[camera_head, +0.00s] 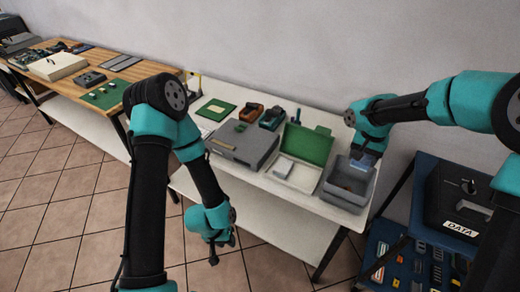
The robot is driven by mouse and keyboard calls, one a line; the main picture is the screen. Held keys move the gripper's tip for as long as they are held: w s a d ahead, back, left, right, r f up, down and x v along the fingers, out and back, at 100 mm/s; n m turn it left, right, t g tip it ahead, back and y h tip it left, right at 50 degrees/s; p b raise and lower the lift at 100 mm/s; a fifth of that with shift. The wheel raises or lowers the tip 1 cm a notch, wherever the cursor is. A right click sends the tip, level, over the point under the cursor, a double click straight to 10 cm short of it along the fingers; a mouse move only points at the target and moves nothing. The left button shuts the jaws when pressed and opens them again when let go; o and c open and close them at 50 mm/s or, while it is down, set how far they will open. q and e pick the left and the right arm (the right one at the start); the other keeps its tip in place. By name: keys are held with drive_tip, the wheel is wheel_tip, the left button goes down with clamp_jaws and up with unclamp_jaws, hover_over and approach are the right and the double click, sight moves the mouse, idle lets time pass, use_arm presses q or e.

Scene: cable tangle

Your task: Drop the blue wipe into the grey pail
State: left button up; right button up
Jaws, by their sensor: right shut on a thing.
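The grey pail (343,200) is an open grey bin at the right end of the white table, with something brownish inside. My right gripper (369,151) is over the pail's back part, pointing down. It is shut on the blue wipe (364,162), a small pale blue piece that shows just under the jaws. I cannot tell whether the wipe touches the pail. My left gripper (213,254) hangs low in front of the white table, away from the pail. Its fingers are too small to tell if they are open.
Left of the pail on the white table (258,189) are an open green-lidded box (305,145), a grey case (243,143) and small orange and green items. A dark rack with a DATA box (462,207) stands at right. A wooden bench is at far left.

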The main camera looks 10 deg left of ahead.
drive_tip(key=shift+f, duration=0.1)
drive_tip(key=shift+f, duration=2.9)
drive_tip(key=o, duration=1.1)
wheel_tip(320, 180, up, 18)
drive_tip(key=shift+f, duration=0.25)
